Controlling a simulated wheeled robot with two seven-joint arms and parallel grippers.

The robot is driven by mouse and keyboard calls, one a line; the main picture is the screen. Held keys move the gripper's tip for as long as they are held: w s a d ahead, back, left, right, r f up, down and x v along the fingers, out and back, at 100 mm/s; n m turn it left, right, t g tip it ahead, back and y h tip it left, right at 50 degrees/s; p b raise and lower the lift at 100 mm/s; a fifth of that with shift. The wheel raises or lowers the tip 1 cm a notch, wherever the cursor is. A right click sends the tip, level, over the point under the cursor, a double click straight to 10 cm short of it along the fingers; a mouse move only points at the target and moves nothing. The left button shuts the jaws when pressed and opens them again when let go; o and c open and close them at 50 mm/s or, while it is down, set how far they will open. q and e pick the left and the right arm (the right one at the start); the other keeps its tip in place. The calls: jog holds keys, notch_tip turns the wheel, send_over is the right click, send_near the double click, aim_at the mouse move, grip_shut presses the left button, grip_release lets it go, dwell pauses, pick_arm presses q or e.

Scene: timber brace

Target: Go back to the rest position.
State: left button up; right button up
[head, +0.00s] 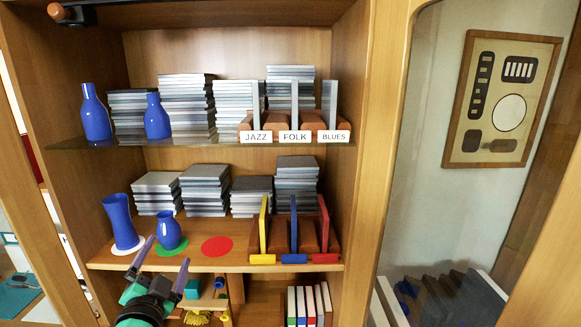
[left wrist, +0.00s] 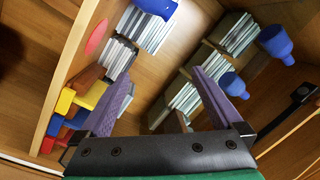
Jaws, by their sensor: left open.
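My left gripper (head: 164,262) reaches up from the bottom of the head view, just in front of the lower shelf. Its two purple fingers are spread apart with nothing between them. In the left wrist view the fingers (left wrist: 162,92) are also wide apart and empty. The blue vase (head: 167,230) on the green disc and the tall flared blue vase (head: 121,222) on the white disc stand upright behind and above the fingertips. The gripper appears apart from both. My right gripper does not show.
A bare red disc (head: 217,246) lies on the lower shelf (head: 205,264). Yellow, blue and red dividers (head: 293,225) stand right of it. The upper shelf holds two blue vases (head: 96,112), stacked cases (head: 187,102) and JAZZ, FOLK and BLUES labels (head: 294,136). A wooden post (head: 377,130) stands at right.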

pick_arm(q)
jog(key=s+a+f+n+g, duration=0.1)
jog(key=s+f+n+g, duration=0.3)
jog(key=f, duration=0.5)
jog(key=s+f+n+g, duration=0.1)
jog(key=s+f+g, duration=0.45)
jog(key=f, duration=0.25)
jog(key=s+d+f+g+h, duration=0.4)
jog(key=s+f, duration=0.4)
jog(key=s, duration=0.4)
jog(key=s+f+g+y+b, duration=0.1)
jog(key=s+f+b, duration=0.1)
jog(key=f, duration=1.3)
jog(key=s+f+g+b, duration=0.2)
jog(key=f, duration=1.2)
jog(key=s+a+f+b, duration=0.1)
jog(key=s+a+f, duration=0.1)
jog(key=s+f, duration=1.3)
jog(key=shift+s+a+g+b, duration=0.3)
jog(key=shift+s+a+g, duration=0.1)
jog(key=shift+s, duration=0.15)
